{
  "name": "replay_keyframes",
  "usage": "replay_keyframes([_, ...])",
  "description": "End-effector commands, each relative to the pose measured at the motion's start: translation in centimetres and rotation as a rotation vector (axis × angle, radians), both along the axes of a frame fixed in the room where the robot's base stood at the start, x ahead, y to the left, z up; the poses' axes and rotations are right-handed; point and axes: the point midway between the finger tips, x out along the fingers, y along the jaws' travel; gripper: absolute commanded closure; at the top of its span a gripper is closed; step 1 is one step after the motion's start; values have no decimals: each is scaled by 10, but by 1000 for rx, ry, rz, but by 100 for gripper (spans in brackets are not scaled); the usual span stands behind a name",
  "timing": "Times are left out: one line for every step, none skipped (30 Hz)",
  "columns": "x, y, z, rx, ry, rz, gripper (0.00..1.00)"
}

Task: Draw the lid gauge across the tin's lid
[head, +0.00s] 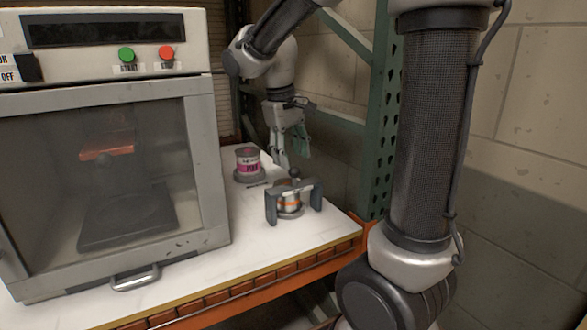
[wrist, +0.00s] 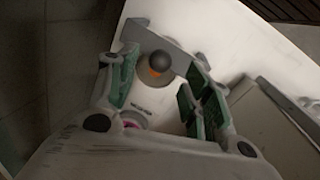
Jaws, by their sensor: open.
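A small tin with an orange band (head: 289,201) stands on the white bench top in the head view. A grey bridge-shaped piece (head: 271,207), which looks like the lid gauge, spans it with an upright on each side. A dark ball knob (head: 294,173) rises there; I cannot tell whether it belongs to the gauge or the lid. In the wrist view the knob (wrist: 161,62) shows between my fingers, with the grey bar (wrist: 160,40) beyond it. My gripper (head: 291,160) is open and empty, above and behind the tin; its green-padded fingers (wrist: 161,85) are wide apart.
A tin with a pink label (head: 248,164) stands on a grey base behind the gauge. A dark thin item (head: 259,185) lies between them. A large glass-fronted machine (head: 110,170) fills the left. A green rack post (head: 385,100) stands right. The bench front (head: 270,258) is clear.

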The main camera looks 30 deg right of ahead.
Motion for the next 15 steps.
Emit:
replay_keyframes([0,3,12,1,-5,1,50])
replay_keyframes([0,4,19,1,-5,1,50])
replay_keyframes([0,5,27,1,-4,0,50])
replay_keyframes([0,6,32,2,-4,0,50])
replay_keyframes([-1,7,37,1,-2,-1,50])
replay_keyframes([-1,9,43,2,-3,0,50])
replay_keyframes([-1,10,47,1,-2,0,50])
replay_keyframes([-2,10,51,1,-2,0,50])
replay_keyframes([-2,11,55,1,-1,0,50])
replay_keyframes([-2,11,57,1,-1,-1,50])
replay_keyframes([-2,11,59,1,-1,-1,50])
replay_keyframes([-2,12,60,1,-1,-1,50])
replay_keyframes([-3,12,61,1,0,-1,50])
replay_keyframes([-3,12,61,1,0,-1,50])
replay_keyframes([-3,12,62,1,1,-1,50])
